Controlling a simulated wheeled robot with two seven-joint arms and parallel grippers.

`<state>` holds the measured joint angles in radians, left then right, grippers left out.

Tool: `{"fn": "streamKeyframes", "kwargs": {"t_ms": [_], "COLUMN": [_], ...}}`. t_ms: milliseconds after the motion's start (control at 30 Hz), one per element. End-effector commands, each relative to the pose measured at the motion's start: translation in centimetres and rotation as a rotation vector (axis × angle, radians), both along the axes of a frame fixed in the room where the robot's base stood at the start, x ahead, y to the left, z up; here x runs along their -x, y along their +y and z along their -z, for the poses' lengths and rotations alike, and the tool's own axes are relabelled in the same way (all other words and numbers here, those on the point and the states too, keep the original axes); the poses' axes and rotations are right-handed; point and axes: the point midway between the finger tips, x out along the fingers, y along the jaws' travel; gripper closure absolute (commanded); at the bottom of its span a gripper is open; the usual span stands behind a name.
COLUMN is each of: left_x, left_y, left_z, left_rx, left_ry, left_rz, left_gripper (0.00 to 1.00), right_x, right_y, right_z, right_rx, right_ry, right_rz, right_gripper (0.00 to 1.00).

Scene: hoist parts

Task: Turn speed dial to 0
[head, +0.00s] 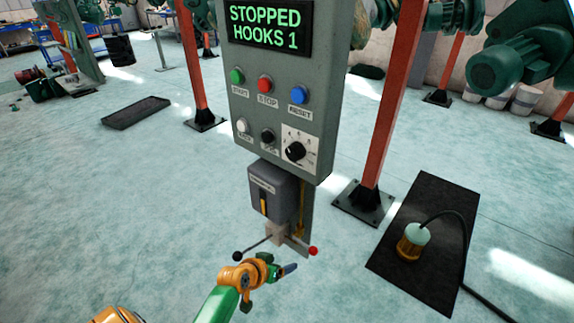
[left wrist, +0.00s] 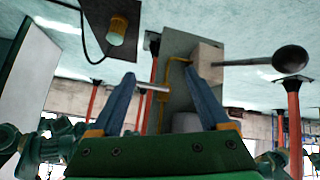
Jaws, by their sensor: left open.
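The speed dial (head: 295,151) is a black round knob on a white scale plate at the lower right of the grey control panel (head: 320,95). The number it points at is too small to read. The panel's display (head: 268,27) reads "STOPPED HOOKS 1" in green. My left gripper (head: 289,269) is well below the dial, in front of the levers under the panel, and apart from the dial. In the left wrist view its two blue-grey fingers (left wrist: 161,82) are spread with nothing held between them. My right gripper is not in view.
Green, red, blue, white and black buttons sit on the panel. A grey box (head: 272,190) hangs below it, with a black-balled lever (head: 237,257) and a red-balled lever (head: 313,251) under it. A corded lamp (head: 412,241) stands on a dark mat at right. Red posts stand behind.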

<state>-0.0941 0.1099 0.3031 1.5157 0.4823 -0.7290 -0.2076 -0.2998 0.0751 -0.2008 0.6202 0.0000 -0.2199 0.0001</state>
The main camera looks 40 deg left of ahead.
Motion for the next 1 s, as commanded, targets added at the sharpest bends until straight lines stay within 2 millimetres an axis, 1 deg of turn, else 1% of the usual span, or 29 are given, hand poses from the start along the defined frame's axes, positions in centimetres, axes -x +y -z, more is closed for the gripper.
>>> {"fn": "streamKeyframes", "kwargs": {"t_ms": [33, 67, 100, 167, 200, 233, 267, 300, 333, 400, 433, 500, 567, 600, 667, 833, 900, 1000], "left_x": [-1.4, -2.1, -2.9, -3.9, -4.4, -4.5, -4.5, -4.2, -3.7, -2.1, -1.4, -0.1, 0.2, -0.1, -1.2, -4.7, -5.7, -6.4], "left_y": [0.7, 1.2, 1.8, 2.7, 3.2, 3.6, 3.9, 4.2, 4.3, 3.9, 3.7, 3.2, 2.9, 2.8, 2.6, 2.3, 2.3, 2.2], "left_z": [-2.0, -3.5, -5.7, -9.4, -12.2, -14.4, -16.7, -19.8, -22.1, -26.9, -28.4, -30.7, -31.7, -32.1, -32.3, -32.3, -32.1, -31.9], "left_rx": [0.006, 0.01, 0.014, 0.013, 0.008, -0.002, -0.013, -0.039, -0.062, -0.132, -0.161, -0.214, -0.234, -0.237, -0.235, -0.233, -0.234, -0.236], "left_ry": [-0.062, -0.102, -0.156, -0.249, -0.317, -0.37, -0.427, -0.503, -0.56, -0.678, -0.715, -0.768, -0.79, -0.796, -0.797, -0.794, -0.793, -0.791], "left_rz": [-0.008, -0.011, -0.012, -0.008, -0.001, 0.009, 0.02, 0.039, 0.056, 0.104, 0.122, 0.153, 0.165, 0.168, 0.17, 0.169, 0.169, 0.169], "left_gripper": [0.2, 0.2, 0.2, 0.2, 0.2, 0.2, 0.2, 0.2, 0.2, 0.2, 0.2, 0.2, 0.2, 0.2, 0.2, 0.2, 0.2, 0.2], "right_x": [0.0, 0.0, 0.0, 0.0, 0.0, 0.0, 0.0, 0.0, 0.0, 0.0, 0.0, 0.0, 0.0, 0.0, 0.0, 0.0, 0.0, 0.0], "right_y": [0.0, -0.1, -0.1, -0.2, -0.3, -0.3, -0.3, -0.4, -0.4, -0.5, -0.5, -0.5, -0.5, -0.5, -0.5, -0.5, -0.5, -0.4], "right_z": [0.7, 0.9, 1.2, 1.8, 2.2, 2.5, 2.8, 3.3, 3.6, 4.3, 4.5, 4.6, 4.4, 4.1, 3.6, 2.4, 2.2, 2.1], "right_rx": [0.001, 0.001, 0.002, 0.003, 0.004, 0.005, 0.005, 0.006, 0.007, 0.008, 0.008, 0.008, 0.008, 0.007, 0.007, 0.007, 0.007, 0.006], "right_ry": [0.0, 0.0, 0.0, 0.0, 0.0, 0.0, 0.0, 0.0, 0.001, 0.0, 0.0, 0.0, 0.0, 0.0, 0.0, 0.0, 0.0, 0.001], "right_rz": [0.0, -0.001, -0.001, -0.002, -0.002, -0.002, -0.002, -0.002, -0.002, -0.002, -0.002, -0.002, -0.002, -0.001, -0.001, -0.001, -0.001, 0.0], "right_gripper": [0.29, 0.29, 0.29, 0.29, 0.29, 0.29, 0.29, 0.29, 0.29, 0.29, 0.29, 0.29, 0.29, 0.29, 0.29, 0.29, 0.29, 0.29]}}
